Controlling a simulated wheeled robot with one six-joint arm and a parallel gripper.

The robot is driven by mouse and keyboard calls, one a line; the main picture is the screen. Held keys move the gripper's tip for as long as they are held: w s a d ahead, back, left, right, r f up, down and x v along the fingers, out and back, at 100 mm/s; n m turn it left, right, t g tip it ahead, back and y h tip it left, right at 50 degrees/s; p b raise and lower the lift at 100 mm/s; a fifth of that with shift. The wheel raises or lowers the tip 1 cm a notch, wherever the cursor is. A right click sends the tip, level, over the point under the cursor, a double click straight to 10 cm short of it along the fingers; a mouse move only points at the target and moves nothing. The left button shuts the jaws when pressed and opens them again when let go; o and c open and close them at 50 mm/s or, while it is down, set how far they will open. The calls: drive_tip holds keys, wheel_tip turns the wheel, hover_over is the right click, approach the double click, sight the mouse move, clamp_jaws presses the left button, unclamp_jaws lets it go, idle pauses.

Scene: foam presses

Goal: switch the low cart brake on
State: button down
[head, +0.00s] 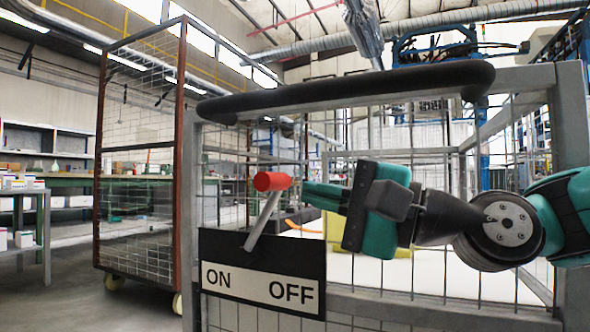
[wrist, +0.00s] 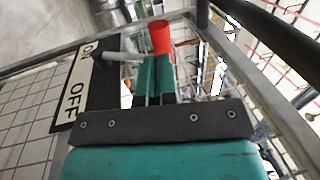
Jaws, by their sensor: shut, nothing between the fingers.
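The brake lever is a grey rod (head: 262,222) with a red knob (head: 271,181), on the front of a grey mesh cart. It rises from a black plate with a white strip (head: 262,285) reading ON at left and OFF at right. The rod leans to the right, toward the OFF side. My gripper (head: 305,192) is shut and empty, just right of the knob, pointing left. In the wrist view the fingertips (wrist: 155,62) are close by the red knob (wrist: 160,38) and the rod (wrist: 118,56); I cannot tell whether they touch.
The cart's black handle bar (head: 350,92) runs above my gripper, and its mesh front lies behind the lever. A tall mesh trolley with a brown frame (head: 180,150) stands at left. Shelves and a table stand further left. Open floor shows at the lower left.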

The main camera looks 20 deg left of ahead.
sight(274, 175)
drive_tip(key=shift+p+x, duration=0.45)
drive_tip(key=shift+x, duration=1.4)
drive_tip(key=a+r+h+p, duration=0.1)
drive_tip(key=a+r+p, duration=0.1)
drive_tip(key=p, duration=0.7)
drive_tip(key=shift+a+r+h, duration=0.3)
drive_tip(key=shift+a+r, duration=0.05)
drive_tip(key=shift+w+a+f, duration=0.1)
drive_tip(key=shift+a, duration=0.15)
drive_tip(key=shift+f, duration=0.1)
drive_tip(key=d+b, duration=0.1)
drive_tip(key=d, duration=0.4)
drive_tip(key=d+b, duration=0.2)
drive_tip(key=d, duration=0.4)
drive_tip(key=s+d+f+b, duration=0.1)
drive_tip(key=d+b, duration=0.1)
drive_tip(key=d, duration=0.4)
drive_tip(key=shift+s+d, duration=0.15)
drive_tip(key=shift+d, duration=0.05)
